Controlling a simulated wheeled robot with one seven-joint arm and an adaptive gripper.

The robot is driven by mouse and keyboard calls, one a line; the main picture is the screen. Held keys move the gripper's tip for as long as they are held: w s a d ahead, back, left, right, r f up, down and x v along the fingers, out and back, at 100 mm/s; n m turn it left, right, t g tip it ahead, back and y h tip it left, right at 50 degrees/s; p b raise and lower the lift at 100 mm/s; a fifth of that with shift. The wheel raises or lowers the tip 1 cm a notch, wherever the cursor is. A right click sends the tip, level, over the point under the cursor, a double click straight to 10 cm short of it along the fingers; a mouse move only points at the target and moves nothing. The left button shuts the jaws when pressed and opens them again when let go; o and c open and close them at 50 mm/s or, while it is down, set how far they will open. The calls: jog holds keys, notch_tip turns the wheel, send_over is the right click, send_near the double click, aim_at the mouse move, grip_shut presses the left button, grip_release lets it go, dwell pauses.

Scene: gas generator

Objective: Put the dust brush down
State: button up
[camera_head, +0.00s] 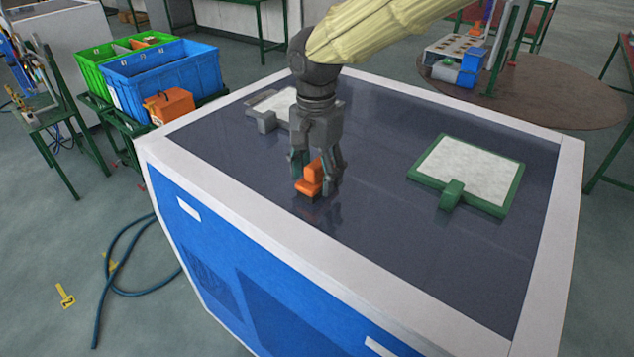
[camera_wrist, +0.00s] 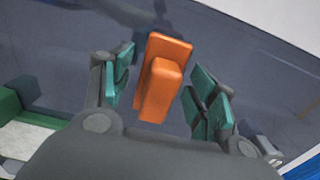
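The dust brush (camera_head: 309,184) is a small orange block shape with a dark underside. It appears to rest on the dark top of the blue and white generator cabinet (camera_head: 400,255), near its left front part. My gripper (camera_head: 317,168) points down over the brush with its fingers on either side of it. In the wrist view, the orange brush (camera_wrist: 165,75) lies between the green finger pads of my gripper (camera_wrist: 161,88), with gaps visible on both sides. The fingers are open. The brush's contact with the top is partly hidden.
A green-framed pad (camera_head: 470,170) lies on the top's right side, and a grey-framed pad (camera_head: 275,106) lies behind my gripper. Blue (camera_head: 165,72) and green (camera_head: 100,68) crates and an orange box (camera_head: 170,106) stand at left. The top's front middle is clear.

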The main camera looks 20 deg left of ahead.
aim_at(316, 164)
notch_tip(316, 164, up, 10)
jog(key=shift+b, duration=0.9)
